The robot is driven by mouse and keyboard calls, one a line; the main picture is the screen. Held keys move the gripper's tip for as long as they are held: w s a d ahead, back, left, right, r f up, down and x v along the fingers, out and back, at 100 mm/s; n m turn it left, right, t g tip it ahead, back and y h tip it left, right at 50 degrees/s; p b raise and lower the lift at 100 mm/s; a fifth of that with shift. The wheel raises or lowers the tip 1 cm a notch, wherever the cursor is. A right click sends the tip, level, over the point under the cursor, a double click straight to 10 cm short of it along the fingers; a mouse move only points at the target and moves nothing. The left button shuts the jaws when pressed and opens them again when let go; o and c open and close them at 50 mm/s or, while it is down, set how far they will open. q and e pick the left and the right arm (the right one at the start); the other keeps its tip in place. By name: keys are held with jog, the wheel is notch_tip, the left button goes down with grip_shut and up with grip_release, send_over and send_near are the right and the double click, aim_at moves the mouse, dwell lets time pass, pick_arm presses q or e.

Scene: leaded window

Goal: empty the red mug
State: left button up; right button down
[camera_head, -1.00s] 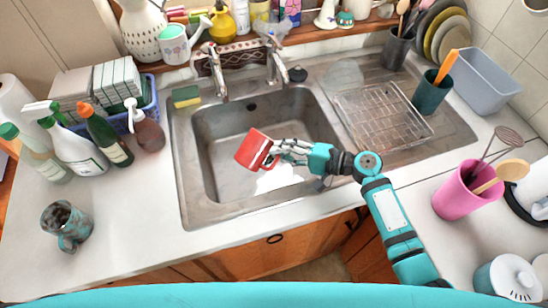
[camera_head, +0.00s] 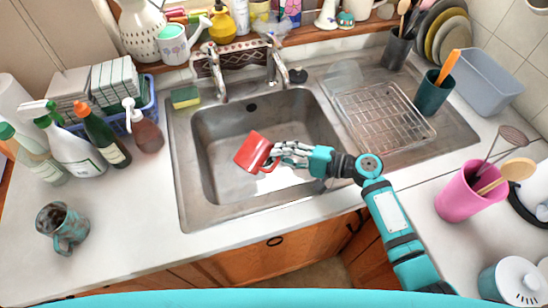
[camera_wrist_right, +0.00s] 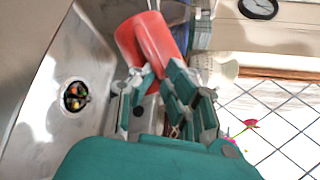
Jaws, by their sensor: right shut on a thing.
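The red mug (camera_head: 252,151) is over the sink basin (camera_head: 225,180), tilted well over from upright. My right gripper (camera_head: 272,157) is at its right side, by the handle, and is shut on the mug. In the wrist view the red mug (camera_wrist_right: 150,40) shows beyond the fingers of the right gripper (camera_wrist_right: 155,88). The inside of the mug is hidden, so I cannot tell what it holds. My left gripper is not in view.
The tap (camera_head: 218,72) stands behind the basin. A wire rack (camera_head: 378,117) lies on the drainboard at right. A blue-grey mug (camera_head: 63,228) stands on the left counter. A pink pot (camera_head: 462,195) stands at right. A round drain (camera_wrist_right: 75,96) shows in the wrist view.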

jog(key=shift+s+f+m, duration=0.15)
jog(key=shift+m, duration=0.25)
jog(key=shift+m+y, duration=0.3)
dwell(0.4)
jog(key=shift+d+r+m+t, duration=0.1)
jog(key=shift+r+m+t, duration=0.1)
jog(key=shift+m+t, duration=0.15)
dwell(0.6)
jog(key=shift+w+f+m+y+b, duration=0.1)
jog(key=shift+w+m+y+b, duration=0.2)
jog(key=shift+m+y+b, duration=0.25)
dwell(1.3)
jog(key=shift+s+d+m+t+p, duration=0.15)
jog(key=shift+s+d+m+t, duration=0.2)
jog(key=shift+m, duration=0.4)
jog(key=shift+s+m+t+p, duration=0.15)
jog(key=shift+m+t, duration=0.25)
jog(key=shift+m, duration=0.35)
dwell(2.6)
